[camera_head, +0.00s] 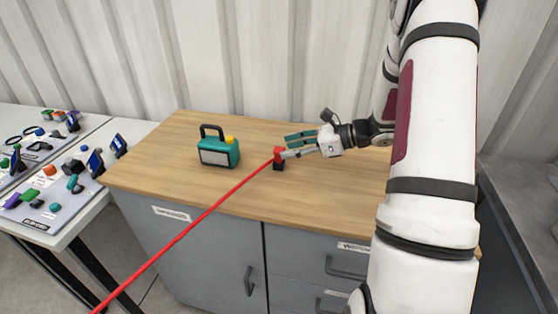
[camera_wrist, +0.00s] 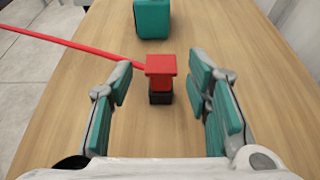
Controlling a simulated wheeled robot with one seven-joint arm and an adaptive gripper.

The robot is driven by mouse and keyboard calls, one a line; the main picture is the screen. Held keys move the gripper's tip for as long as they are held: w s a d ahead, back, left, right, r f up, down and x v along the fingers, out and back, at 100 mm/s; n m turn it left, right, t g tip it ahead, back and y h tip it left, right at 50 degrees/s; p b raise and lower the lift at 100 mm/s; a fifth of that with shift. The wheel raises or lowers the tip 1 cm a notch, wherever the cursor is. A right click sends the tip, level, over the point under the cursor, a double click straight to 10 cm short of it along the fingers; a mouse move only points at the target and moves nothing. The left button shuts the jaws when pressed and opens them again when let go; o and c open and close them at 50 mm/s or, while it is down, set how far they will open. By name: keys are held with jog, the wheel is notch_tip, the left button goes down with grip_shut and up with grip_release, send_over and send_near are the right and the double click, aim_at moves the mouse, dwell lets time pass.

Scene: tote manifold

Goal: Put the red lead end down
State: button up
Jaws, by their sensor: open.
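In the wrist view the red lead end (camera_wrist: 161,72) is upright between my open fingers, with gaps on both sides. Its red lead (camera_head: 190,225) runs down to the lower left in the head view and out of frame. My gripper (camera_head: 287,147) is open beside the lead end. In the wrist view my gripper (camera_wrist: 163,95) shows two teal-padded fingers, neither visibly touching the block.
Grey drawers and doors (camera_head: 220,240) are below. A side table (camera_head: 85,215) at the left holds several small parts. The worktop between jug and lead end is clear.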

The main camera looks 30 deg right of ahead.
aim_at(282, 150)
jog(key=x, duration=0.4)
jog(key=shift+w+f, duration=0.1)
jog(key=shift+f, duration=0.25)
grip_shut()
jog(key=shift+r, duration=0.1)
